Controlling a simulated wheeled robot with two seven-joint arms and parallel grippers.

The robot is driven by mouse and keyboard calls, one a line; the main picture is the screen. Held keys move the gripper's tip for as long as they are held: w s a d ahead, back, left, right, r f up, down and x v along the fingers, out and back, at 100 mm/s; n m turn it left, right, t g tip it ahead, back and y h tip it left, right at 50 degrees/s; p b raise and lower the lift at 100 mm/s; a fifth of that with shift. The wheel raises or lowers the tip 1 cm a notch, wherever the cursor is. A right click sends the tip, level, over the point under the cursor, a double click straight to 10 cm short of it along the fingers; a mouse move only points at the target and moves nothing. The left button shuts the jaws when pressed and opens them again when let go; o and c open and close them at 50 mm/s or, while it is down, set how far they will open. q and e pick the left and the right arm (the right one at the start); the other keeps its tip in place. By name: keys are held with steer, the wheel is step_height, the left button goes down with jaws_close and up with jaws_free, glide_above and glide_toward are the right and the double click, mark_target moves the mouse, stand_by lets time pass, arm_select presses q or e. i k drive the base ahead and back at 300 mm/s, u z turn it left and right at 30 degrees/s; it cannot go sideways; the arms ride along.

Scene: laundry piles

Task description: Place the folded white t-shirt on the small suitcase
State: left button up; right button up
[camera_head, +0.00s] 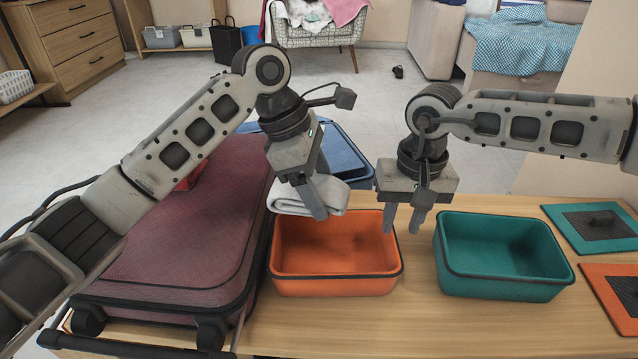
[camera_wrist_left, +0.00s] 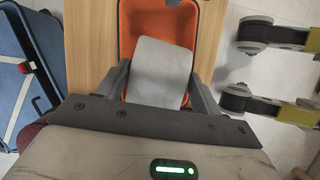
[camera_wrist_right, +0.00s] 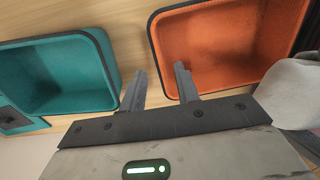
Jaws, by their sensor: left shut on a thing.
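The folded white t-shirt (camera_head: 318,194) is a flat grey-white bundle gripped by my left gripper (camera_head: 314,200), above the back left part of the orange bin. In the left wrist view the t-shirt (camera_wrist_left: 158,72) spans the space between the two fingers. A blue suitcase (camera_head: 346,160) lies behind the table, partly hidden by my left arm; it shows at the left of the left wrist view (camera_wrist_left: 20,75). A larger maroon suitcase (camera_head: 190,230) lies on the left. My right gripper (camera_head: 403,220) is empty, fingers apart, between the two bins.
The orange bin (camera_head: 335,285) and teal bin (camera_head: 505,288) stand empty on the wooden table (camera_head: 420,325). Teal and orange flat panels lie at the right edge. A patterned armchair (camera_head: 320,33) with clothes stands far back on open floor.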

mark_target(153, 225)
steer(key=k, duration=1)
